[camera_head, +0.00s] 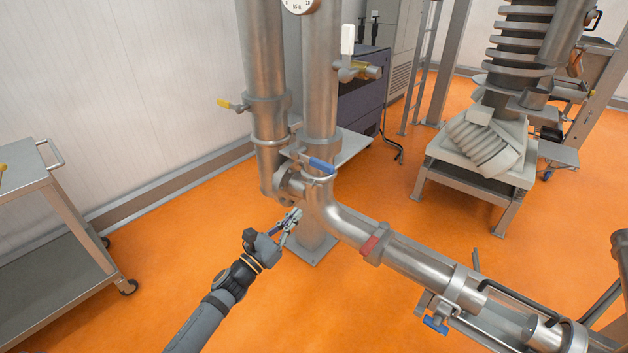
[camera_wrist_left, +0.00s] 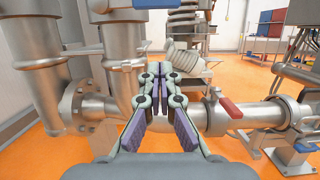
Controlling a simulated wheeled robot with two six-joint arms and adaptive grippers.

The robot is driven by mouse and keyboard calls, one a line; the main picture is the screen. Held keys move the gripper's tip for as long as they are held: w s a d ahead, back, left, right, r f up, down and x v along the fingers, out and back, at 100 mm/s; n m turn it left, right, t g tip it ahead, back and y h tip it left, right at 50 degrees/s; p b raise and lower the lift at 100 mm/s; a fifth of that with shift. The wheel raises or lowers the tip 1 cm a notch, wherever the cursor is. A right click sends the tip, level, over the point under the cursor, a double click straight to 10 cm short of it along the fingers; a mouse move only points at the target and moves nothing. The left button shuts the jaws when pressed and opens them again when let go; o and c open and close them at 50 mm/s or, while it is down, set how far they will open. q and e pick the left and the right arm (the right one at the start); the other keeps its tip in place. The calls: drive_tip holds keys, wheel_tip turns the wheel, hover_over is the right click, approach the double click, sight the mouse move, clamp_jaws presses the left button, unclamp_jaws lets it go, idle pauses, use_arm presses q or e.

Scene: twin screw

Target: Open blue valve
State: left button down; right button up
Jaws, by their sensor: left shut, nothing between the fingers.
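A blue valve lever (camera_head: 320,165) sits on the vertical steel pipe, just above the pipe junction. A second blue handle (camera_head: 435,323) is lower right, under the horizontal pipe; a blue part (camera_wrist_left: 306,143) shows at the right edge of the left wrist view, but I cannot tell if it is the same handle. My left gripper (camera_head: 294,215) is in front of the junction, below and left of the upper blue lever and apart from it. Its fingers (camera_wrist_left: 155,70) are closed together with nothing between them. My right gripper is not seen.
A red lever (camera_head: 369,244) lies on the horizontal pipe, also seen in the left wrist view (camera_wrist_left: 232,108). A yellow-tipped lever (camera_head: 230,104) and a white lever (camera_head: 348,40) are higher up. A metal cart (camera_head: 50,185) stands left. Orange floor is clear between cart and pipes.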

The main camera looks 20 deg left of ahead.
sight(314, 159)
use_arm(q)
drive_tip(key=w+d+r+p, duration=0.3)
drive_tip(key=w+r+p, duration=0.3)
drive_tip(key=w, duration=0.3)
drive_tip(key=shift+d+r+p, duration=0.15)
drive_tip(key=shift+p, duration=0.65)
drive_tip(key=shift+w, duration=0.15)
